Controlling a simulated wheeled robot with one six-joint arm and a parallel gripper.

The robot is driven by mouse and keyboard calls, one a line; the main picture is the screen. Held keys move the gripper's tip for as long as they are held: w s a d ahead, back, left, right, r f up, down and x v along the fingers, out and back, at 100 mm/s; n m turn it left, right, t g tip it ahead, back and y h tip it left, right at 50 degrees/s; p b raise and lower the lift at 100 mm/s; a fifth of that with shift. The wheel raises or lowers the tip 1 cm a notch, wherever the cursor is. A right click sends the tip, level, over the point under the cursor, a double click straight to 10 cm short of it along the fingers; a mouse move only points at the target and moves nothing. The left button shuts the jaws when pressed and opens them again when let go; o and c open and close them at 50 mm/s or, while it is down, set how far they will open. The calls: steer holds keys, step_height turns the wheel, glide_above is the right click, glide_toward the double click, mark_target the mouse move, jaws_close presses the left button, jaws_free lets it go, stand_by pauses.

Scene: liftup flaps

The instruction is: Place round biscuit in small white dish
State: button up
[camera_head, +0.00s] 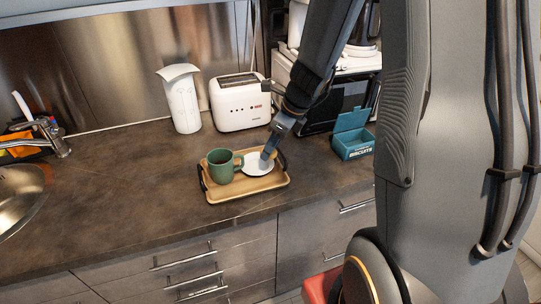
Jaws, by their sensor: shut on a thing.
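A small white dish (256,168) lies on the right part of a wooden tray (243,191) with dark handles. My gripper (267,155) points down just over the dish's right side. It is shut on the round biscuit (266,156), of which only a small tan piece shows at the fingertips. I cannot tell whether the biscuit touches the dish. A green mug (222,167) stands on the tray, left of the dish.
An open teal biscuit box (354,145) stands right of the tray. A sink (20,200) is at the left. The counter between sink and tray is clear.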

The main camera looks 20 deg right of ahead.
mark_target(275, 153)
step_height(275, 153, down, 4)
steer(key=shift+r, duration=0.25)
steer(key=shift+f+b, duration=0.5)
steer(key=shift+b, duration=0.15)
steer(key=shift+f, duration=0.1)
steer(key=o, duration=1)
